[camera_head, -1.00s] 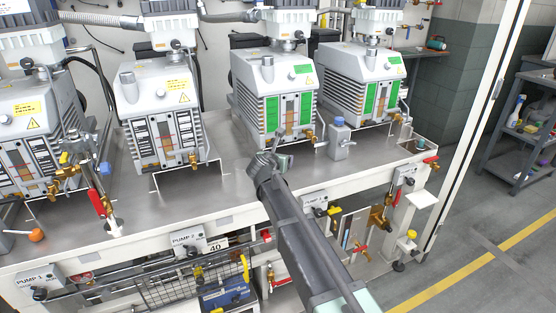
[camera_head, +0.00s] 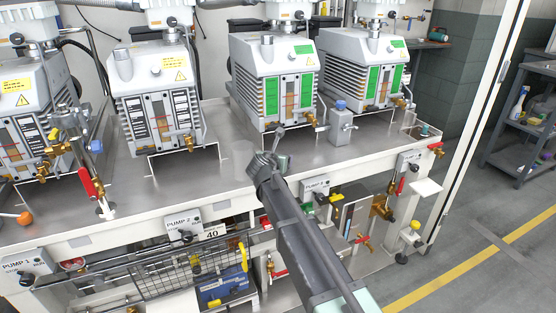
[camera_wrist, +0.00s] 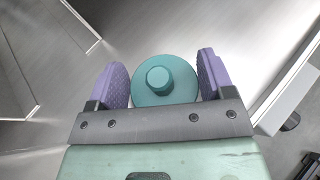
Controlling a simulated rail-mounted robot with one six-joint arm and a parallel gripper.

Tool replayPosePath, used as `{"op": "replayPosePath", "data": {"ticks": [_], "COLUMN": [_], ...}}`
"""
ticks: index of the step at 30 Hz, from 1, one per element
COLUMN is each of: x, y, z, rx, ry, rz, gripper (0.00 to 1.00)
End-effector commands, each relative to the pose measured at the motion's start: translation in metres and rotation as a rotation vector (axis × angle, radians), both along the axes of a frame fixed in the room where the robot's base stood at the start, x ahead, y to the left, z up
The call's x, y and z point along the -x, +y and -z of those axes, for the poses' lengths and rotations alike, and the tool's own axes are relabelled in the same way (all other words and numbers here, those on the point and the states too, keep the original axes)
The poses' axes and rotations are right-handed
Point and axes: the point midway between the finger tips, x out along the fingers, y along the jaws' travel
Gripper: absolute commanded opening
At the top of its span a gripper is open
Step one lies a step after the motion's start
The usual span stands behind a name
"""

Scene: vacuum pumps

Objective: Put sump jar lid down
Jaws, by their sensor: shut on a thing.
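In the head view my gripper (camera_head: 270,155) is in front of the third pump, over the front part of the steel bench (camera_head: 215,170). I cannot tell how high the lid is above the bench.
Several pumps stand along the back of the bench, including one with green panels (camera_head: 278,85). A small grey unit with a blue cap (camera_head: 341,120) stands right of my gripper. A red-handled valve (camera_head: 92,185) rises at left. Bare bench lies left of my gripper.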

Motion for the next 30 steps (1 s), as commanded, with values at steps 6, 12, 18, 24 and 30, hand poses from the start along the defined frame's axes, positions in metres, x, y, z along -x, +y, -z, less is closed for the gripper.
{"op": "replayPosePath", "data": {"ticks": [6,12,18,24,30], "x": [0.000,0.000,0.000,0.000,0.000], "y": [0.000,0.000,0.000,0.000,0.000], "z": [0.000,0.002,0.002,0.001,-0.016], "rx": [0.000,0.000,0.000,0.000,0.000], "ry": [0.000,0.000,0.000,0.000,0.000], "rz": [0.000,0.000,0.000,0.000,0.000], "gripper": [0.52,0.77,1.00,1.00,1.00]}}
